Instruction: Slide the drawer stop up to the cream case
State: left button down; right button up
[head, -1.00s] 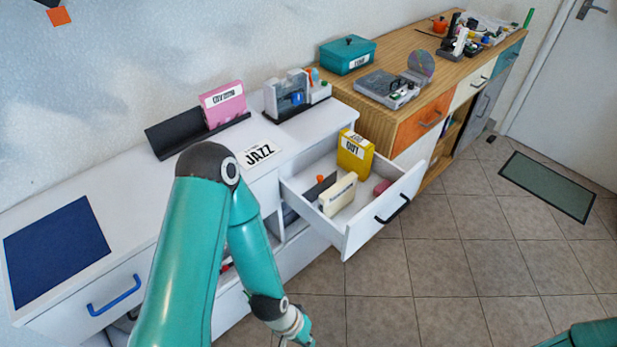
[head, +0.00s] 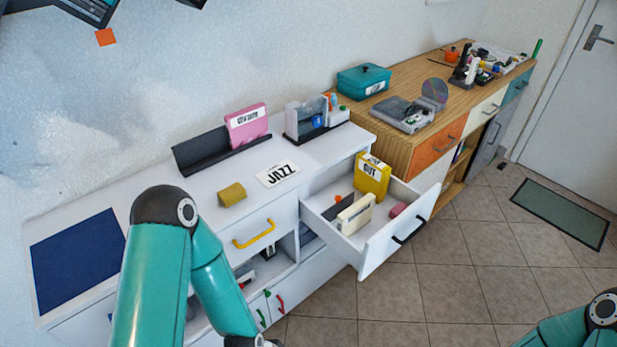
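The cream case (head: 355,214) stands upright in the open white drawer (head: 378,253). A dark piece with an orange knob (head: 337,198), which looks like the drawer stop, is behind and left of the cream case in the same drawer. The case partly hides it, and I cannot tell whether the two touch. A yellow case (head: 372,178) stands at the back of the drawer, and a small pink piece (head: 398,209) lies at its right side. My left arm runs down past the bottom edge, and its gripper is out of view. My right gripper is also out of view.
The white cabinet top holds a JAZZ card (head: 278,175), a mustard folded piece (head: 232,194), a pink case (head: 247,124) in a black rack and a blue mat (head: 77,260). A wooden cabinet (head: 397,142) adjoins on the right. The tiled floor before the drawer is clear.

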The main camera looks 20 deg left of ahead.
aim_at(330, 214)
jog(key=u, duration=0.15)
jog(key=i, duration=0.85)
jog(key=z, duration=0.5)
